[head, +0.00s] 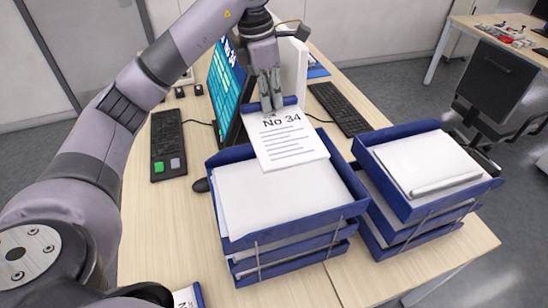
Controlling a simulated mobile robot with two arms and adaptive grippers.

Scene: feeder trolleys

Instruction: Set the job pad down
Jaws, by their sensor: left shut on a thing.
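The job pad (285,140) is a white sheet with "No 34" and printed lines, with a blue clip edge at its top. My left gripper (270,97) points down and is shut on the pad's top edge. The pad is over the back part of the left blue letter tray (298,237), which holds white paper (270,198). I cannot tell whether the pad touches that paper. My right gripper is not in view.
A second blue tray stack (437,208) with paper and a pen-like item stands at right. Part of another blue-edged pad (187,298) shows at the bottom. A chair (497,80) stands behind right.

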